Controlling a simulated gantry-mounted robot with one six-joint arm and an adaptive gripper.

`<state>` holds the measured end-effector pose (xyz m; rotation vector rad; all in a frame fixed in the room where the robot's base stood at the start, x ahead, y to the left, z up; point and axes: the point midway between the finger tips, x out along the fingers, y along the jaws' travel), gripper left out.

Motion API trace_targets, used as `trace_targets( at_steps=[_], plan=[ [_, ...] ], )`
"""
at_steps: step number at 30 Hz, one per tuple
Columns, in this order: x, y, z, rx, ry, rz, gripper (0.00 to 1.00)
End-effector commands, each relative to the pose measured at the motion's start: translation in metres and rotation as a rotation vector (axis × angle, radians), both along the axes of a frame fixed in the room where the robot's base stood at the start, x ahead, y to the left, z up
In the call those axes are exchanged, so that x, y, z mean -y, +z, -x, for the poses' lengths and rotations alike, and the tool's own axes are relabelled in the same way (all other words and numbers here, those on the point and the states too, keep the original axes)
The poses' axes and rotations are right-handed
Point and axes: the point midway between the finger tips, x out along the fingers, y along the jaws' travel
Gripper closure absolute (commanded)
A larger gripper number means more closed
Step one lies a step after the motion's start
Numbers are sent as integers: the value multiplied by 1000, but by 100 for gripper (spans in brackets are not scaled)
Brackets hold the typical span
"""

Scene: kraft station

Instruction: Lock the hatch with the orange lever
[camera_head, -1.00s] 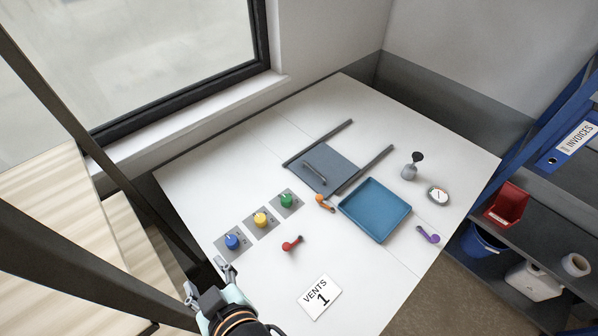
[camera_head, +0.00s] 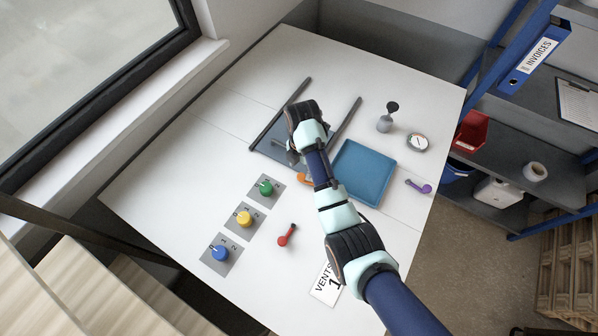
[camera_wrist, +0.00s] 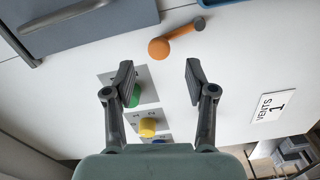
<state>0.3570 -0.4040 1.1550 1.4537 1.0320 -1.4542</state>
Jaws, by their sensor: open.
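The orange lever (camera_wrist: 176,40) lies just beyond my gripper's fingertips in the wrist view, with a round orange hub and a dark tip. In the head view my arm partly covers the orange lever (camera_head: 303,179). The grey-blue hatch (camera_head: 268,147) sits between two dark rails, and my arm hides much of it. Part of the hatch (camera_wrist: 90,27) and its bar handle (camera_wrist: 66,15) show at the upper left of the wrist view. My gripper (camera_wrist: 158,80) is open and empty, its two fingers spread apart above the table.
Green (camera_head: 265,187), yellow (camera_head: 244,218) and blue (camera_head: 220,253) knobs stand left of a red lever (camera_head: 287,235). A blue tray (camera_head: 366,172) lies right of my arm. A grey stalked object (camera_head: 386,118), a gauge (camera_head: 417,142) and a purple lever (camera_head: 419,186) are further right.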

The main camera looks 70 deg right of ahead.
Motion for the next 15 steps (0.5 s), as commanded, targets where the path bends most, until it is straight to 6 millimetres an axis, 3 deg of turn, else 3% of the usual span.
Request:
trace_targets(
  at_steps=[6,15],
  plan=[
    [-1,-39,0,-1,0,-1,44],
    [-1,-53,0,2,-1,2,44]
  ],
)
